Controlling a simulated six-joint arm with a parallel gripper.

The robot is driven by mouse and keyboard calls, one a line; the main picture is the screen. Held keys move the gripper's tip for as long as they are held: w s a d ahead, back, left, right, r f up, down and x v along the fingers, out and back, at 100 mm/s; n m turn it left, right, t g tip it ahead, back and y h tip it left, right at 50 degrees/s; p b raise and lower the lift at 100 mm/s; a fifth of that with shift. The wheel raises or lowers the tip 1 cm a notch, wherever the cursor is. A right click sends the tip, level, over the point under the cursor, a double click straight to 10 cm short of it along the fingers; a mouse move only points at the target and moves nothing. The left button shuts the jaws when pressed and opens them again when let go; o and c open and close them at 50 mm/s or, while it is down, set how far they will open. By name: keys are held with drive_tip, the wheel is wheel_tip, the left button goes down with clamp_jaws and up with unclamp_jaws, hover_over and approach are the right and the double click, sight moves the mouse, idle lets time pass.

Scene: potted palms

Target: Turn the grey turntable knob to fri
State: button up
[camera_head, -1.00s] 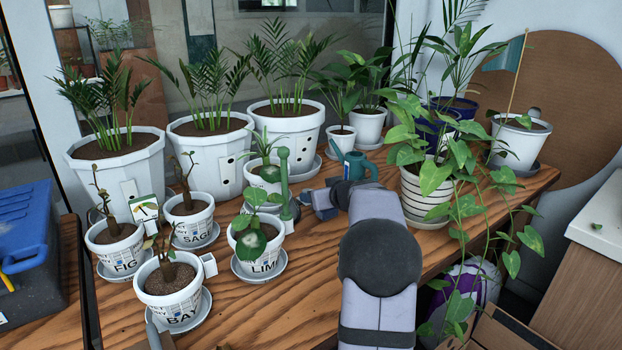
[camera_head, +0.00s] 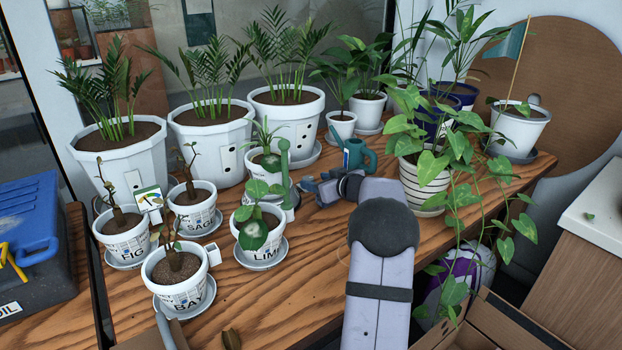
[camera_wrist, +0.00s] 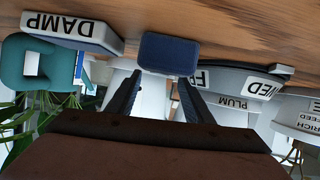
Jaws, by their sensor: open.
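In the wrist view, which looks upside down, a grey rounded piece (camera_wrist: 232,73) carries white day labels, one reading WED and one partly hidden starting FR. It looks like the turntable. A dark blue-grey block (camera_wrist: 168,54) stands beside it, just beyond my fingertips; I cannot tell whether it is the knob. My gripper (camera_wrist: 160,80) is open, its two dark fingers apart with nothing clearly held between them. In the head view my gripper (camera_head: 311,187) is low over the wooden table, right of the green post. The turntable cannot be made out there.
A teal watering can (camera_head: 354,154) stands behind my gripper. The LIME pot (camera_head: 258,238) is left of it, and a striped pot (camera_head: 425,185) with trailing leaves is right. A DAMP-labelled piece (camera_wrist: 72,32) is near the block.

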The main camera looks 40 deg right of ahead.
sight(310, 179)
drive_tip(key=shift+p+x, duration=0.45)
drive_tip(key=shift+x, duration=1.55)
drive_tip(key=shift+c, duration=0.2)
drive_tip(key=c, duration=1)
